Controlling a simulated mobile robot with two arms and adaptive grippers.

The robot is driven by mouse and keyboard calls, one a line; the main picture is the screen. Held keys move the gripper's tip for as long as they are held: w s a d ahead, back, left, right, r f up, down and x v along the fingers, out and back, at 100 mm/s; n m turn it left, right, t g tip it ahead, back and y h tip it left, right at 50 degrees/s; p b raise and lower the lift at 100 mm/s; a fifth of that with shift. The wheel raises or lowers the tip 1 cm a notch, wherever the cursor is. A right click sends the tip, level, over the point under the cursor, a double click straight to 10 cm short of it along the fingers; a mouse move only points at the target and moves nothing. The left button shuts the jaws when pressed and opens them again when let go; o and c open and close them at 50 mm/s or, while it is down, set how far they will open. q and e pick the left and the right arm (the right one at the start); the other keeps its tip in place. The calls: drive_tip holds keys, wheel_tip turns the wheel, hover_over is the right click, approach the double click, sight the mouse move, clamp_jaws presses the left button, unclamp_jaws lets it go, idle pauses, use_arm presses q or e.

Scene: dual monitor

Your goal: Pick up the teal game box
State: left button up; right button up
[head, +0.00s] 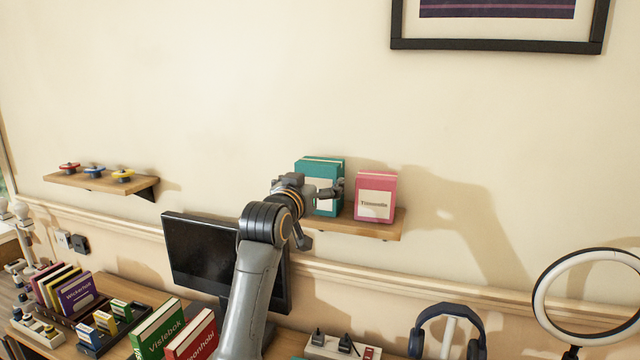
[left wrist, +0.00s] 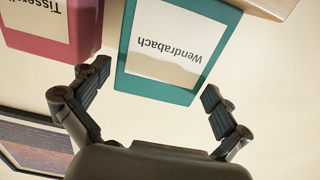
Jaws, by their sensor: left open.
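The teal game box (head: 323,170) stands upright on the right wall shelf, partly hidden by my left gripper in the head view. In the left wrist view the teal box (left wrist: 153,88) shows a white label reading "Wendrabach", upside down. My left gripper (head: 338,190) is in front of the box. In the left wrist view my left gripper (left wrist: 155,92) is open, with a dark finger to each side of the teal box's near end. No grip on the box shows. My right gripper is not in view.
A pink box (head: 376,196) stands just right of the teal one on the wooden shelf (head: 388,230). A dark monitor (head: 200,250) stands below. Books, headphones (head: 447,325) and a ring light (head: 590,330) stand on the desk. The wall above the shelf is clear.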

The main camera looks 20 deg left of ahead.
use_arm(q)
drive_tip(key=w, duration=0.1)
drive_tip(key=w+p, duration=0.1)
drive_tip(key=w, duration=0.1)
drive_tip(key=shift+w+r+p, duration=0.3)
drive_tip(key=shift+w, duration=0.05)
drive_tip(key=shift+w+f, duration=0.1)
drive_tip(key=shift+w, duration=0.35)
drive_tip(key=c, duration=0.9)
drive_tip(key=shift+c, duration=0.3)
